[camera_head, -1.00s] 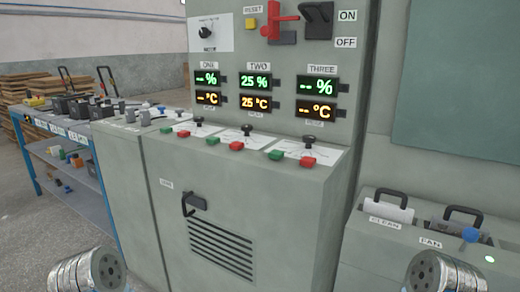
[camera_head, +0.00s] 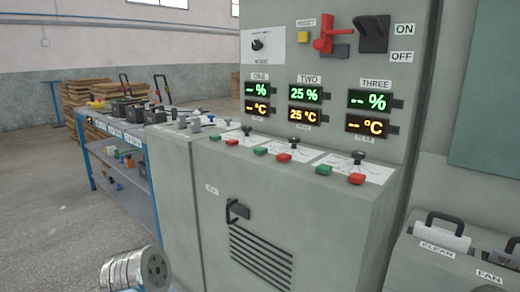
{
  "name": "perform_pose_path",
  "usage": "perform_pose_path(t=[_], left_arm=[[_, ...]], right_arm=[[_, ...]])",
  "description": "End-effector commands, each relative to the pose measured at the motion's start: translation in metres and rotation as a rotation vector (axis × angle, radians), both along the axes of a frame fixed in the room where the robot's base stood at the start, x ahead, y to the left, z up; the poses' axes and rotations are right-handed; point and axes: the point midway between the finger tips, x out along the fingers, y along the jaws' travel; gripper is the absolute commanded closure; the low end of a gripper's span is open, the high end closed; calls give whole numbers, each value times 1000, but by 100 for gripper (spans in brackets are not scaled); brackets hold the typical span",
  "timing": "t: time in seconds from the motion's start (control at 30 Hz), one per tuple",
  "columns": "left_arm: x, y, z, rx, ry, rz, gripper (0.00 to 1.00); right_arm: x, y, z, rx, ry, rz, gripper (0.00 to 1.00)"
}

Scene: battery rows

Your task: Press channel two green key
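The channel two green key (camera_head: 260,151) is a small green block on the sloped top of the grey cabinet, left of the channel two red key (camera_head: 283,157). A black knob (camera_head: 295,143) stands just behind that pair. The TWO display (camera_head: 304,94) above reads 25 %, with 25 °C on the display below it (camera_head: 303,115). No gripper fingers show. My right arm is out of view.
Similar green and red keys sit for channel one (camera_head: 215,138) and channel three (camera_head: 323,169). A black handle (camera_head: 236,211) sticks out of the cabinet front. A blue-framed bench (camera_head: 125,160) stands at the left, and a box with handles (camera_head: 440,255) at the lower right.

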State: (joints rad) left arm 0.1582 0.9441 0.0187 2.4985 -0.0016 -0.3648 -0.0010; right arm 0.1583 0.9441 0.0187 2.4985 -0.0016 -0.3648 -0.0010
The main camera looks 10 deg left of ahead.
Motion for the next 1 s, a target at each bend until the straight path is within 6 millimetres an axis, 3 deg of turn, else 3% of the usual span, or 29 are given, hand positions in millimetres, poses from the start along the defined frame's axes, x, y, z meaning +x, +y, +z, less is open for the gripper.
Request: perform_pose_path(t=[0.03, 0.47, 1.0], left_arm=[[0, 0, 0, 0, 0, 0, 36], [0, 0, 0, 0, 0, 0, 100], [0, 0, 0, 0, 0, 0, 100]], right_arm=[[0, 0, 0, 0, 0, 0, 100], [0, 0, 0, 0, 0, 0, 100], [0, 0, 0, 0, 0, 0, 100]])
